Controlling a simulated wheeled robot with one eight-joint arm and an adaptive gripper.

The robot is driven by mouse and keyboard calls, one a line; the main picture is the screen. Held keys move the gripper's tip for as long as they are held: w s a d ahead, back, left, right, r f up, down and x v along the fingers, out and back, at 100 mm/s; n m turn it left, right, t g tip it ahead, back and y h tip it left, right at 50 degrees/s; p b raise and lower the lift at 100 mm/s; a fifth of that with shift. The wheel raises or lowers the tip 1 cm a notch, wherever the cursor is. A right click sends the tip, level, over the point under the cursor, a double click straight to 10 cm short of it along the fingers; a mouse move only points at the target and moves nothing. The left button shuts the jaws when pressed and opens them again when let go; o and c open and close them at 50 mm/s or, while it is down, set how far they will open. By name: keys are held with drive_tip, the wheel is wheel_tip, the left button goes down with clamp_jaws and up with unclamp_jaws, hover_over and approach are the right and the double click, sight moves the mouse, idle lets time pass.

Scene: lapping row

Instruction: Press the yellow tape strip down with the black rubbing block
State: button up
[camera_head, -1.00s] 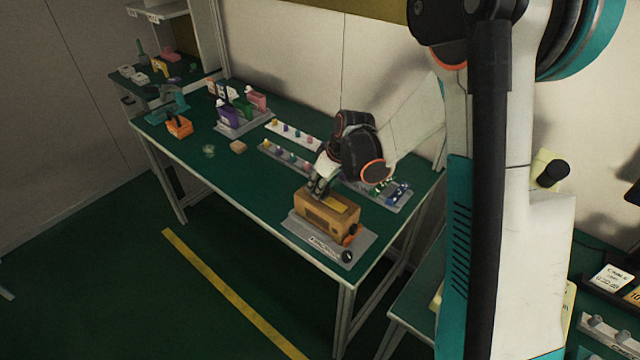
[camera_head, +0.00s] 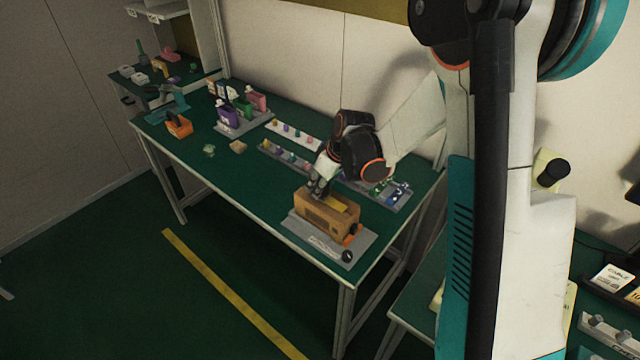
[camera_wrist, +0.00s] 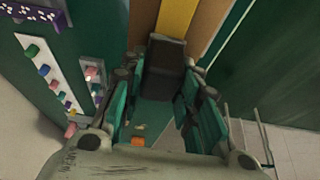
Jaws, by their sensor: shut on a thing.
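The yellow tape strip (camera_head: 337,204) lies along the top of a brown box (camera_head: 322,216) near the table's front right. It also shows in the wrist view (camera_wrist: 176,17), running up from the block. The black rubbing block (camera_wrist: 164,69) is between the fingers of my gripper (camera_wrist: 160,88), which is shut on it. In the head view my gripper (camera_head: 319,185) is over the far left end of the box top. The block sits at the end of the visible tape.
The box stands on a grey base plate (camera_head: 305,237) with an orange part (camera_head: 352,235) and a black knob (camera_head: 347,256). Peg strips (camera_head: 285,158) and a parts tray (camera_head: 392,192) lie behind. The left front table is clear.

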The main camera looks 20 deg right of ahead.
idle(0.3)
drive_tip(key=shift+r+p, duration=2.3)
drive_tip(key=shift+r, duration=1.2)
drive_tip(key=shift+w+d, duration=0.1)
drive_tip(key=shift+w, duration=0.05)
